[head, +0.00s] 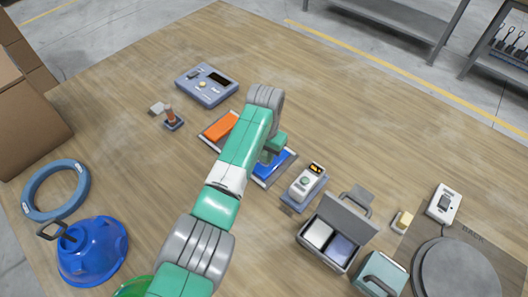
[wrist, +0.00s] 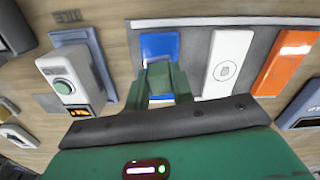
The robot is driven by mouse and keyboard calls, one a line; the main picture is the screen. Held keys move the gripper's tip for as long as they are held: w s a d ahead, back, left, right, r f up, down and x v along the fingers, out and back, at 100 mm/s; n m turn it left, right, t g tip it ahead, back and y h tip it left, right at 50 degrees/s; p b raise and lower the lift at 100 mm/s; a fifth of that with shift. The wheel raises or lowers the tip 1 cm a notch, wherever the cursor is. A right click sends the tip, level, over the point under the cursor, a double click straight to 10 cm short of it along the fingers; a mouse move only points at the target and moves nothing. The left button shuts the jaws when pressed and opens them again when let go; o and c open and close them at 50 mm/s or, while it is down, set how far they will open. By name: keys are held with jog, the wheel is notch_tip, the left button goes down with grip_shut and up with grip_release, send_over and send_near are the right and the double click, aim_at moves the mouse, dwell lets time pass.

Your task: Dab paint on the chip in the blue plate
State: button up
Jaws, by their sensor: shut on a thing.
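The blue plate (head: 277,167) lies in a shallow grey tray at the table's middle, partly hidden by my arm in the head view. In the wrist view the blue plate (wrist: 159,46) is at the left end of the tray (wrist: 207,28), beside a white plate (wrist: 229,58) and an orange plate (wrist: 286,60). My gripper (wrist: 161,72) is over the near part of the blue plate, its fingers close together. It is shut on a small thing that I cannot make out. A pale patch shows between the fingers. I cannot tell a chip in the plate.
A small stand (head: 173,122) with a brown-handled tool is left of the tray. A grey-blue device (head: 207,85) lies behind it. A meter with a green button (head: 305,184) stands close right of the tray, with an open case (head: 340,228) beyond.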

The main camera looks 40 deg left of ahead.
jog(key=shift+r+p, duration=2.5)
jog(key=shift+r, duration=0.3)
